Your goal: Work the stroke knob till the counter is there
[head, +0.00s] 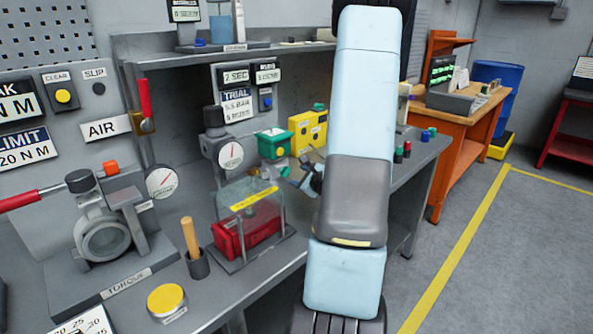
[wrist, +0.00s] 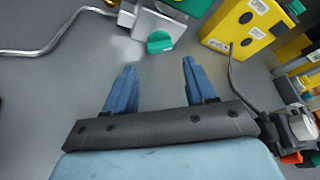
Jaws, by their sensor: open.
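A green knob (wrist: 160,41) sits on the near side of a pale grey block in the wrist view; I cannot tell for certain that it is the stroke knob. My gripper (wrist: 159,66) is open and empty, its two blue fingers spread apart. The knob is ahead of the gap between the fingertips, apart from them. In the head view my gripper (head: 308,181) is small and partly hidden by my arm, close to a green-topped unit (head: 275,143) on the bench.
A yellow box (head: 309,132) with labels stands beside the green unit; it shows at upper right in the wrist view (wrist: 240,32). A clear-covered red block (head: 248,232) is in front. A bent metal pipe (wrist: 50,45) lies at left in the wrist view.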

